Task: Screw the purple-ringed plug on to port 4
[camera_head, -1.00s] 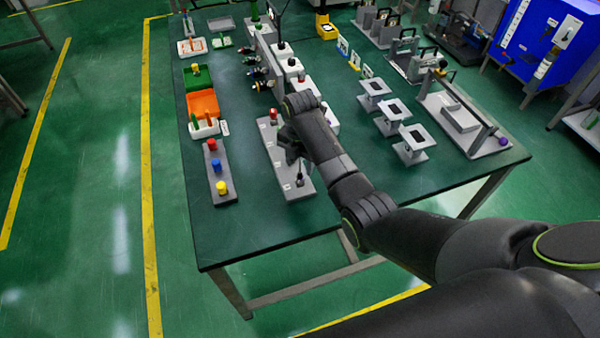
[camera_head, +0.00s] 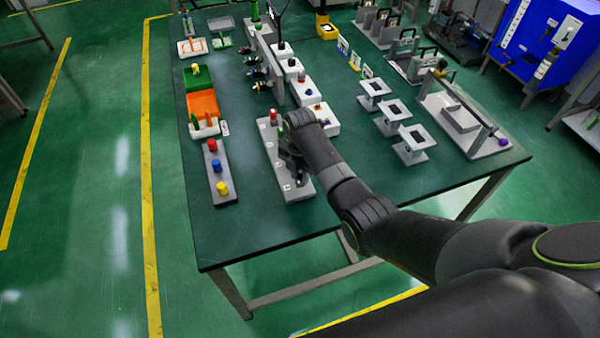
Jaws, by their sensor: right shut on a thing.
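A grey port strip (camera_head: 270,150) lies near the middle of the table, with small white labels along it and a red-topped plug (camera_head: 273,115) standing at its far end. My left gripper is not in view.
A grey strip with red, blue and yellow knobs (camera_head: 221,188) lies to the left. Grey stands (camera_head: 410,147) are to the right. The table's near left corner is clear.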

